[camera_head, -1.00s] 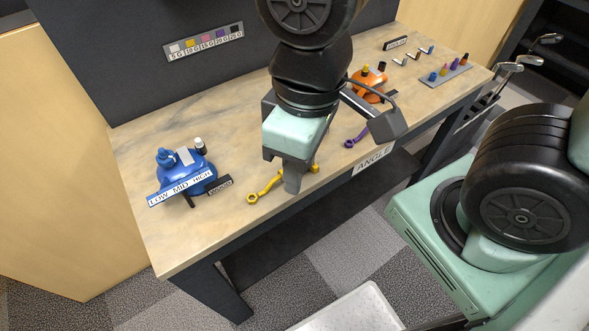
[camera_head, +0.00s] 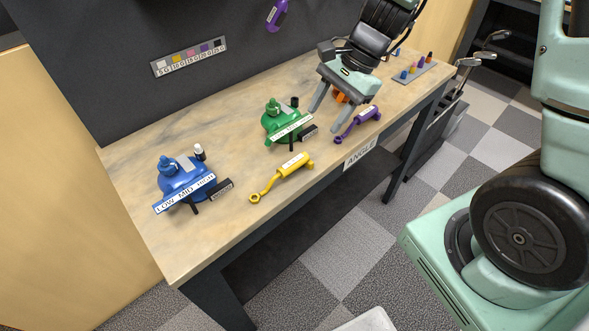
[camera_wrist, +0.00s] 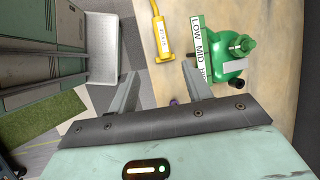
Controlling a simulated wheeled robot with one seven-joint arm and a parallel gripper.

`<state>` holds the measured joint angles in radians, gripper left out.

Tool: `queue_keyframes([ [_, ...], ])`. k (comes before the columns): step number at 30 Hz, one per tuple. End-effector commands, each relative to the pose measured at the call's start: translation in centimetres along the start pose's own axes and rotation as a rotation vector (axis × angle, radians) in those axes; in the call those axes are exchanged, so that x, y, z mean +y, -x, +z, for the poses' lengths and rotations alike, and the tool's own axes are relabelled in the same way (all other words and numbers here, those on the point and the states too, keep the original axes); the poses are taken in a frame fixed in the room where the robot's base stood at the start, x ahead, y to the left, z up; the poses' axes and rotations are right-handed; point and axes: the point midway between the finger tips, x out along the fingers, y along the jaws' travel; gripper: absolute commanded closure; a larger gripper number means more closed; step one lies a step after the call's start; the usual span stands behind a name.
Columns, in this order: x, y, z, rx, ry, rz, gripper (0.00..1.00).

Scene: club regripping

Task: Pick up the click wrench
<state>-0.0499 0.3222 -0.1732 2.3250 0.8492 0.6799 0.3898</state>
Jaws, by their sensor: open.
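Two wrench-like tools lie on the wooden bench. The yellow one (camera_head: 283,177) has a ring end, a thick handle and a pale label too small to read. The purple one (camera_head: 358,124) lies to its right near the front edge. I cannot tell from the labels which is the click wrench. My gripper (camera_head: 328,113) is open and empty above the bench, between the green device and the purple tool. In the wrist view the yellow tool (camera_wrist: 161,38) lies beyond the fingertips, and a small purple part (camera_wrist: 175,101) shows between the fingers.
A blue device (camera_head: 183,180) and a green device (camera_head: 280,125) with LOW MID labels stand on the bench (camera_head: 130,170). An orange device (camera_head: 340,97) is partly hidden behind my gripper. A rack with small coloured pieces (camera_head: 414,73) sits at the right end. The front-left bench is clear.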

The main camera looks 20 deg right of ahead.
Motion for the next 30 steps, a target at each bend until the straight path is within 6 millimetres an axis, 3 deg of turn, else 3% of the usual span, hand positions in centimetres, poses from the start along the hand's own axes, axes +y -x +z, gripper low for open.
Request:
queue_keyframes([
  [6,0.2,-4.9,0.1,-0.003,0.002,0.007,0.5],
  [12,0.1,-8.4,0.1,-0.002,0.005,0.005,0.5],
  [20,-0.1,-10.2,0.3,-0.001,0.007,0.004,0.5],
  [30,-0.5,-14.6,0.7,-0.002,0.007,0.004,0.5],
])
